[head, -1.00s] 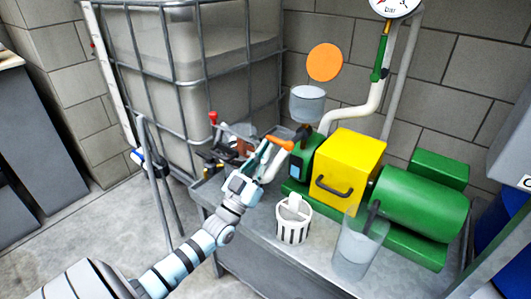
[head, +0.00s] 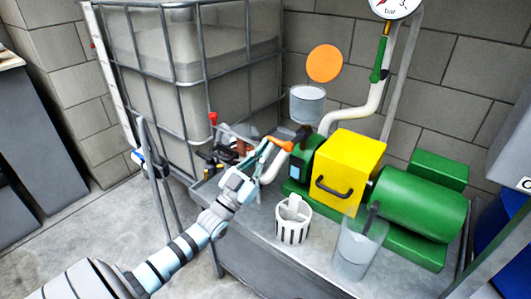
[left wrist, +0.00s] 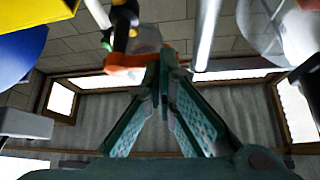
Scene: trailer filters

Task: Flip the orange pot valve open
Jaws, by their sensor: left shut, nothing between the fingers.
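The orange valve handle (head: 280,144) sits on the left side of the green pump body, below the clear pot (head: 307,104). In the left wrist view the orange handle (left wrist: 130,62) lies just beyond the fingertips, left of centre. My left gripper (head: 265,147) is shut and empty. Its fingertips (left wrist: 162,55) are at the handle's outer end, very close to it; whether they touch I cannot tell. The handle's pivot is partly hidden behind dark fittings. My right gripper is not in view.
A round orange lid (head: 324,62) stands open above the pot. A white strainer basket (head: 293,221) and a clear jug (head: 358,248) stand on the bench. The yellow pump cover (head: 348,168) is to the right. A caged tank (head: 195,70) stands behind left.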

